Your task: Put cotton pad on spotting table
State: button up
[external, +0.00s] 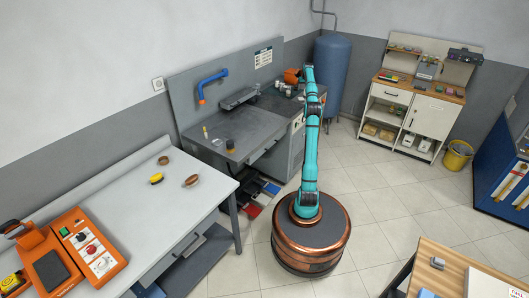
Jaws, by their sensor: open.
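The grey table (238,131) with the blue bent pipe (211,78) looks like the spotting table. I cannot make out a cotton pad for certain; the small items in view are too small to tell. My arm stretches away from the camera, and my gripper (302,78) is at its far end, by the back right corner of the grey table. It is small and partly hidden by my arm. It is open, and I see nothing held in it.
Several small pots (283,90) stand at the grey table's right end. A white table (126,206) with brushes and an orange machine (88,245) is at left. A shelved cabinet (411,111), a yellow bucket (458,155) and a wooden table (452,261) are at right. The floor between is clear.

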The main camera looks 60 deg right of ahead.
jog(key=w+a+r+n+t+h, duration=0.1)
jog(key=w+a+r, duration=0.2)
jog(key=a, duration=0.4)
jog(key=w+a+r+t, duration=0.1)
jog(key=w+a+r, duration=0.15)
jog(key=a, duration=0.45)
jog(key=w+a+r+n+t+h, duration=0.1)
jog(key=w+a+r, duration=0.1)
jog(key=a+r, duration=0.35)
jog(key=a+r+n+t, duration=0.2)
jog(key=a+r+t, duration=0.1)
jog(key=a, duration=2.1)
jog(key=s+a+f+n+t+y, duration=0.1)
jog(key=s+a+t, duration=0.1)
jog(key=s+a, duration=0.5)
jog(key=s+a+f+n+t, duration=0.15)
jog(key=s+a, duration=0.25)
jog(key=a, duration=0.7)
jog(key=s+a+n+t+y, duration=0.1)
jog(key=s+a+t, duration=0.3)
jog(key=a, duration=0.5)
jog(key=s+a+f+n+t+y, duration=0.1)
jog(key=s+a+f, duration=0.4)
jog(key=s, duration=0.5)
jog(key=shift+a+f+y, duration=0.15)
jog(key=shift+a+y, duration=0.55)
jog(key=shift+a, duration=0.1)
jog(key=shift+n+t, duration=0.25)
